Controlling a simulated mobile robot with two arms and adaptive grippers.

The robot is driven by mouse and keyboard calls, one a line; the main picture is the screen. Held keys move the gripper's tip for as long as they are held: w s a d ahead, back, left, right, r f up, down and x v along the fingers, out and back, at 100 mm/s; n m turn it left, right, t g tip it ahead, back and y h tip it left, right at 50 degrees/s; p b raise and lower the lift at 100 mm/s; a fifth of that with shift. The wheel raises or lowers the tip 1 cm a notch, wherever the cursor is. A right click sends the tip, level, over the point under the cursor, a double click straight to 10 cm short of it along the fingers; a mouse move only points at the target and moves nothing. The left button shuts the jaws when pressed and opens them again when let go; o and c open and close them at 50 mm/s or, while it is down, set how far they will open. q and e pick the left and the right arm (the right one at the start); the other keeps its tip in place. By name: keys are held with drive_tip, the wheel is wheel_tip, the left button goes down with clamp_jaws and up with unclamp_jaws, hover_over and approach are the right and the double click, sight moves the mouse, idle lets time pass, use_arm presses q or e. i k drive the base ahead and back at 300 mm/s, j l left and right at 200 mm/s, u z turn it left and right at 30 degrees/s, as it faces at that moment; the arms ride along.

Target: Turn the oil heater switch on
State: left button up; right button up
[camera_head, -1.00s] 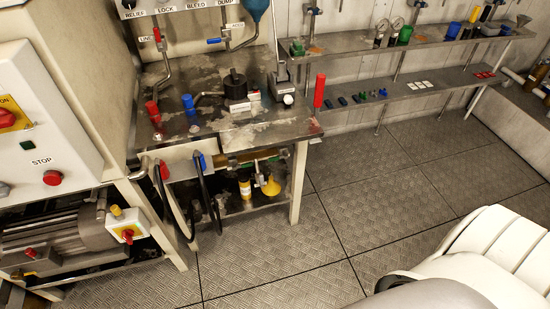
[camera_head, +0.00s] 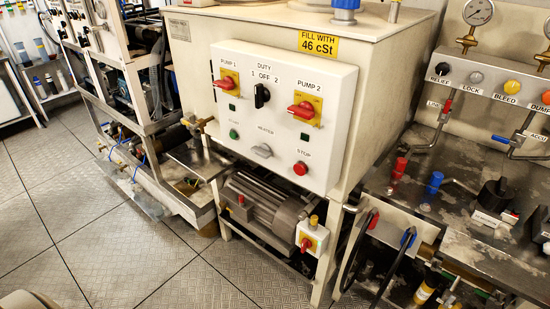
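The heater switch (camera_head: 262,151) is a grey knob under a small "HEATER" label, low in the middle of the white control panel (camera_head: 322,158). The knob looks slightly tilted; its exact setting is too small to read. A green start button (camera_head: 233,134) is to its left and a red stop button (camera_head: 300,168) to its right. Above are the red pump 1 switch (camera_head: 226,84), the black duty selector (camera_head: 262,95) and the red pump 2 switch (camera_head: 302,110). Neither of my grippers is in view.
The panel is on a cream oil tank (camera_head: 375,75), with a motor (camera_head: 262,205) below. A steel workbench (camera_head: 460,225) with hoses and valves stands at the right. A framed machine (camera_head: 150,110) stands at the left. The plated floor (camera_head: 80,215) in front is clear.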

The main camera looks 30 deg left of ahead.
sight(264, 151)
drive_tip(key=i+j, duration=0.1)
drive_tip(key=j, duration=1.2)
drive_tip(key=i+j, duration=0.15)
drive_tip(key=j, duration=0.45)
